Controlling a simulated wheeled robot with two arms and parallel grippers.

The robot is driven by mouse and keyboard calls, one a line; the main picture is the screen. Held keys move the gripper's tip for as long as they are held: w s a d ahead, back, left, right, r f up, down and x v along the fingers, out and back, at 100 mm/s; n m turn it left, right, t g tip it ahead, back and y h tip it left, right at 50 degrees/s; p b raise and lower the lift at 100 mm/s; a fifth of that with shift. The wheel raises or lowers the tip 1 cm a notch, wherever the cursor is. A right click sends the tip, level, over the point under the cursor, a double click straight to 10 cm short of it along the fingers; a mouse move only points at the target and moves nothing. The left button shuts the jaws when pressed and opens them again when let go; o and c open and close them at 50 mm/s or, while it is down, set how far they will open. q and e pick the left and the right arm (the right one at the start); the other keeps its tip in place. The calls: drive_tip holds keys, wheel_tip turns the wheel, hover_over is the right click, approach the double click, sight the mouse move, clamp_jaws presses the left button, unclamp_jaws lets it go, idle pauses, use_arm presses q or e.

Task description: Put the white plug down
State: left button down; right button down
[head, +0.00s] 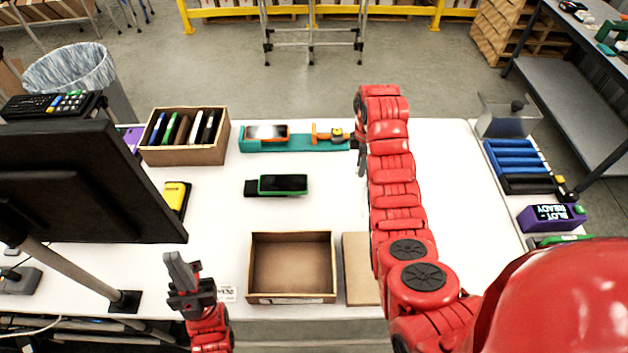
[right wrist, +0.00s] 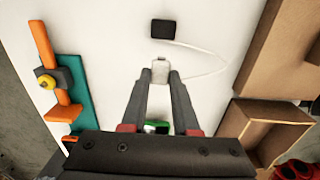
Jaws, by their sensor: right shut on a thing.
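The white plug (right wrist: 160,72) is between the fingertips of my right gripper (right wrist: 160,78) in the right wrist view. The gripper is shut on it, over the white table top. A thin pale cable curves from near a black block (right wrist: 163,28) beyond the plug. In the head view my right gripper (head: 362,160) points down by the right end of the teal fixture (head: 290,146); the plug cannot be made out there. My left gripper (head: 185,275) is at the table's front edge, left of the open carton, with no object seen in it; its finger gap is unclear.
A green-edged phone (head: 283,184) lies mid-table, left of my right arm. An open empty carton (head: 291,267) and a flat cardboard piece (head: 357,270) lie at the front. A carton of upright items (head: 185,152) stands back left. A monitor (head: 80,185) blocks the left side.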

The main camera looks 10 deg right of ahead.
sight(313, 189)
drive_tip(key=a+f+b, duration=0.1)
drive_tip(key=a, duration=0.1)
drive_tip(key=a+f+b, duration=0.1)
drive_tip(key=a, duration=0.2)
drive_tip(key=w+a+f+b, duration=0.1)
drive_tip(key=a+f+b, duration=0.1)
drive_tip(key=shift+w+a+f, duration=0.1)
drive_tip(key=shift+a, duration=0.1)
drive_tip(key=a, duration=0.1)
drive_tip(key=a+p, duration=0.1)
drive_tip(key=p, duration=0.1)
drive_tip(key=shift+w+a+f, duration=0.35)
drive_tip(key=shift+a+f, duration=0.05)
drive_tip(key=shift+a+f+p, duration=0.3)
drive_tip(key=shift+a, duration=0.15)
drive_tip(key=shift+w+a+f+p, duration=0.3)
drive_tip(key=shift+a+f+p, duration=0.35)
drive_tip(key=shift+a, duration=0.3)
drive_tip(key=shift+a+f, duration=0.3)
drive_tip(key=shift+f, duration=0.1)
drive_tip(key=shift+f, duration=0.1)
